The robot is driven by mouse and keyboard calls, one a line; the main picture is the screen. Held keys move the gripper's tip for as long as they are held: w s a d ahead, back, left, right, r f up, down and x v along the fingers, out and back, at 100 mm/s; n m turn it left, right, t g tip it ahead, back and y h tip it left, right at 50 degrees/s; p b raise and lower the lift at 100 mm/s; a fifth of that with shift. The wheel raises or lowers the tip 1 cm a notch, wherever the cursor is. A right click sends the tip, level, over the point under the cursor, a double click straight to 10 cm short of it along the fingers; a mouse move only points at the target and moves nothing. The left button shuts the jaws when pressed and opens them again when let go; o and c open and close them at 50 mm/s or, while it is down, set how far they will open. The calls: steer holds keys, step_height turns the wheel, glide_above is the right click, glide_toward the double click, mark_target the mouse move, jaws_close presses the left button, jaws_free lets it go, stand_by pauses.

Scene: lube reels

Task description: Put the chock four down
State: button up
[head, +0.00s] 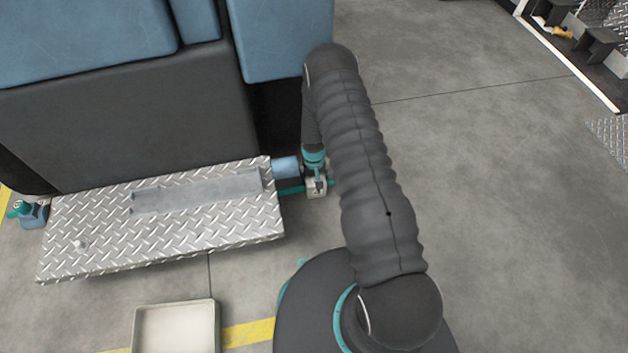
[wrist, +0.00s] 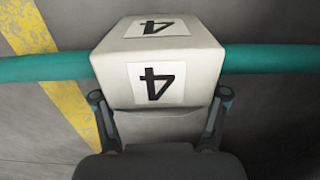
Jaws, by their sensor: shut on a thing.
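The chock four is a pale block with a black 4 on white labels. It fills the middle of the wrist view (wrist: 190,65), and a small part of it shows in the head view (head: 317,192). My gripper (wrist: 161,125) is shut on the chock, with one finger at each side of its near end. In the head view my gripper (head: 316,178) is by the right end of the metal plate, mostly hidden by my arm. A teal bar or hose (wrist: 45,67) passes behind the chock. I cannot tell whether the chock touches the floor.
A diamond-plate step (head: 200,240) lies left of my gripper, below a dark and blue machine (head: 130,120). A pale tray (head: 178,325) sits on the floor at the bottom. The concrete floor (head: 480,170) at right is clear.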

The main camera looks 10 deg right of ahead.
steer(key=o, duration=1.7)
steer(key=shift+o, duration=0.2)
steer(key=shift+r, duration=0.1)
step_height(320, 180, up, 12)
steer(key=shift+f+p, duration=0.1)
steer(key=shift+p, duration=0.4)
